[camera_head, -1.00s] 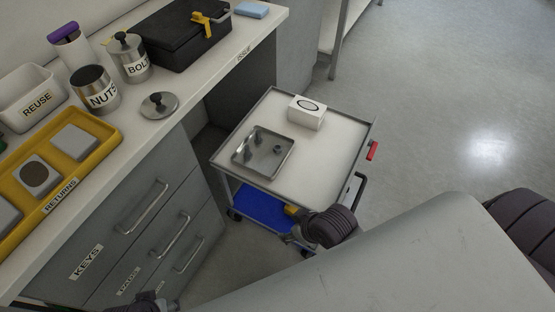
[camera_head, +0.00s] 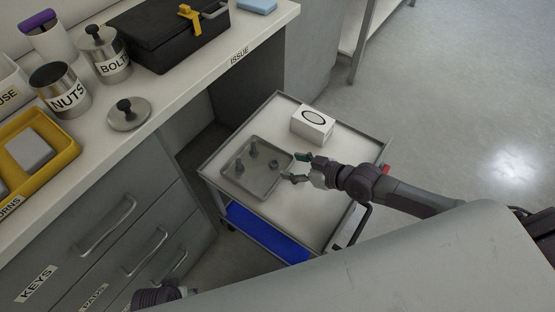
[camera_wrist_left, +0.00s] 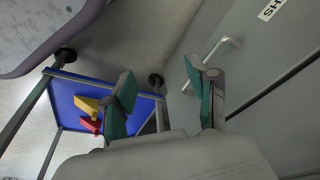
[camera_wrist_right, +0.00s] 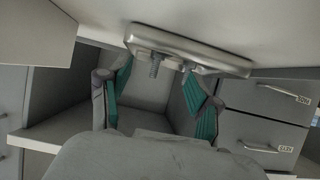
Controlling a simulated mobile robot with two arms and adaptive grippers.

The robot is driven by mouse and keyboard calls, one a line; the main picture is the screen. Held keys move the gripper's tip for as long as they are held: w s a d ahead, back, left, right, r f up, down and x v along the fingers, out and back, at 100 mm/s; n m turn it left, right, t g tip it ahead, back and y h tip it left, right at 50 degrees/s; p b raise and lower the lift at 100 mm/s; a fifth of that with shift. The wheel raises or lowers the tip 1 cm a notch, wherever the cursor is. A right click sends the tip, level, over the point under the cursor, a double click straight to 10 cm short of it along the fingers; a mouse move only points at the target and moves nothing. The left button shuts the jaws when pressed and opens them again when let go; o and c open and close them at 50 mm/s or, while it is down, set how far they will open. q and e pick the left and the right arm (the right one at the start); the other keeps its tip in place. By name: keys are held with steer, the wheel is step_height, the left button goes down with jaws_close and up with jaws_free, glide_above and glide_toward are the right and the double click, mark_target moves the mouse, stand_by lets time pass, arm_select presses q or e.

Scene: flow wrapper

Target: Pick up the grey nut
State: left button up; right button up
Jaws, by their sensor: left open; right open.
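A metal tray (camera_head: 262,187) lies on the cart top with several small grey metal pieces in it. The small low piece at its right is probably the grey nut (camera_head: 274,163); it is too small to be sure. My right gripper (camera_head: 297,168) is open and empty by the tray's right edge, just right of that low piece. The tray (camera_wrist_right: 195,50) also shows ahead of its open fingers in the right wrist view. My left gripper (camera_wrist_left: 160,85) is open and empty in the left wrist view, away from the tray.
A white box (camera_head: 312,124) with a ring mark stands on the cart (camera_head: 345,143) behind the right gripper. The counter at left holds a NUTS can (camera_head: 68,98), a BOLTS can (camera_head: 112,66), a lid (camera_head: 129,117) and a yellow tray (camera_head: 62,161). Drawers stand below.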

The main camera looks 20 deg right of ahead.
mark_target(271, 161)
steer(key=b+x, duration=0.1)
steer(key=x, duration=0.4)
steer(key=shift+s+f, duration=0.2)
steer(key=shift+w+a+f, duration=0.15)
steer(key=shift+w+a, duration=0.1)
steer(key=shift+w, duration=0.05)
jaws_close()
arm_select(q)
steer(key=r, duration=0.5)
steer(key=shift+w, duration=0.4)
